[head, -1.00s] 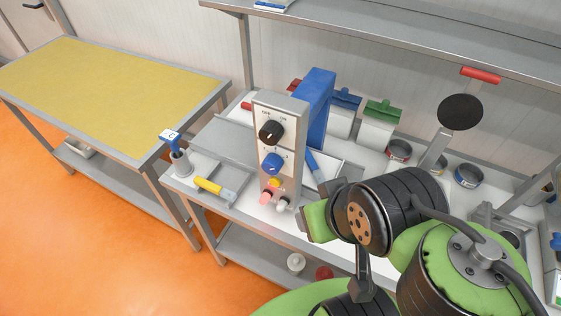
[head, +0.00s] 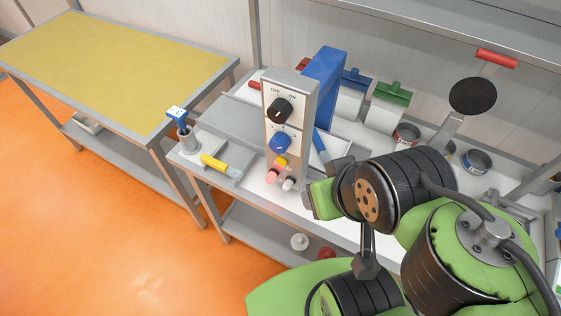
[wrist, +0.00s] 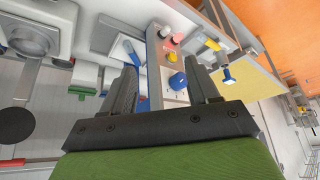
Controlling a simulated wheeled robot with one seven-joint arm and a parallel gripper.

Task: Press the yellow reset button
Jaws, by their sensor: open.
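The yellow button (head: 281,161) is on the front of an upright grey control box (head: 298,128), below a blue knob (head: 280,142) and above a pink button (head: 272,176) and a white button (head: 289,184). In the wrist view the yellow button (wrist: 172,56) shows between my two fingers, beyond their tips, near the blue knob (wrist: 177,80). My gripper (wrist: 163,70) is open and empty, apart from the box. In the head view my arm is to the right of the box, and its fingers are hardly visible.
A black knob (head: 280,111) is at the top of the box. A yellow-handled tool (head: 214,163) lies left of it on the bench. Blue (head: 353,80) and green (head: 393,93) lidded bins stand behind. A yellow-topped table (head: 120,65) is at left; orange floor is clear in front.

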